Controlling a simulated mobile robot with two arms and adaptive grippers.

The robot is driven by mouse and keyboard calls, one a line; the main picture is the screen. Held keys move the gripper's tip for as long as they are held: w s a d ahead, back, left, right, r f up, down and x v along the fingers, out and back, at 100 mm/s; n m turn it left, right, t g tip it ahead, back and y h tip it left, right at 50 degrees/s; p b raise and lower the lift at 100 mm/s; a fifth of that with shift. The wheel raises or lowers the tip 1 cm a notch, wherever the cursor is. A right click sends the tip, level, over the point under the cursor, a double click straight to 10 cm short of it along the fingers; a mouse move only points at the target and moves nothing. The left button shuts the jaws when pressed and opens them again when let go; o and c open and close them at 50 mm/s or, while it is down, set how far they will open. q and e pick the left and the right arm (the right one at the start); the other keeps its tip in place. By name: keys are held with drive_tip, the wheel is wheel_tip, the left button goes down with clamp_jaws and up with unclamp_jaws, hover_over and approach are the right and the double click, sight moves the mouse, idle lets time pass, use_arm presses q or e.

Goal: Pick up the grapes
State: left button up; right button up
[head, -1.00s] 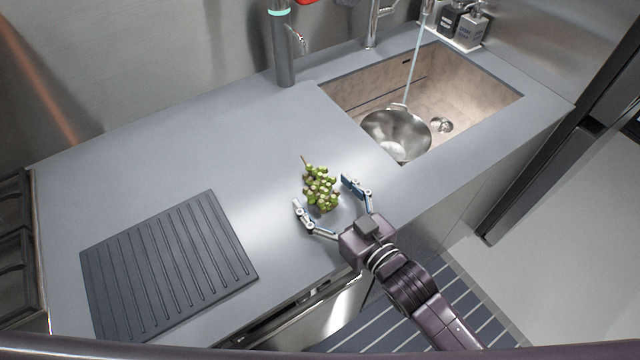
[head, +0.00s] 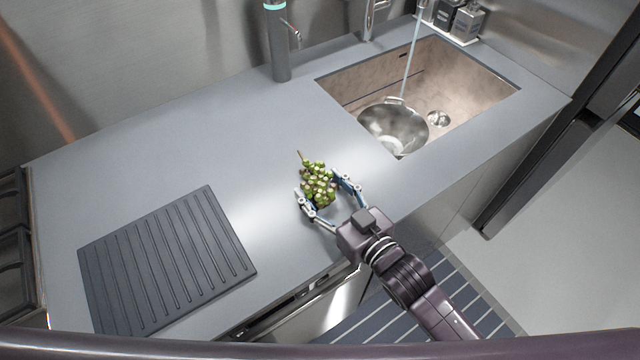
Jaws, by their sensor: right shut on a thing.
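The green grapes (head: 318,182) are a bunch with a brown stem pointing up and left, at the front middle of the grey counter. My right gripper (head: 318,190) comes in from the lower right and is shut on the grapes, one finger on each side of the bunch. The bunch still appears to be at counter level; I cannot tell whether it touches the surface. My left gripper is not in view.
A ribbed dark drying mat (head: 168,262) lies on the counter at left. A sink (head: 475,88) at upper right holds a metal pot (head: 393,128) under running water. A dark cylinder (head: 279,45) and dispensers (head: 467,22) stand behind.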

sight(322, 180)
wheel_tip(322, 180, up, 20)
drive_tip(key=shift+p, duration=0.45)
idle(0.5)
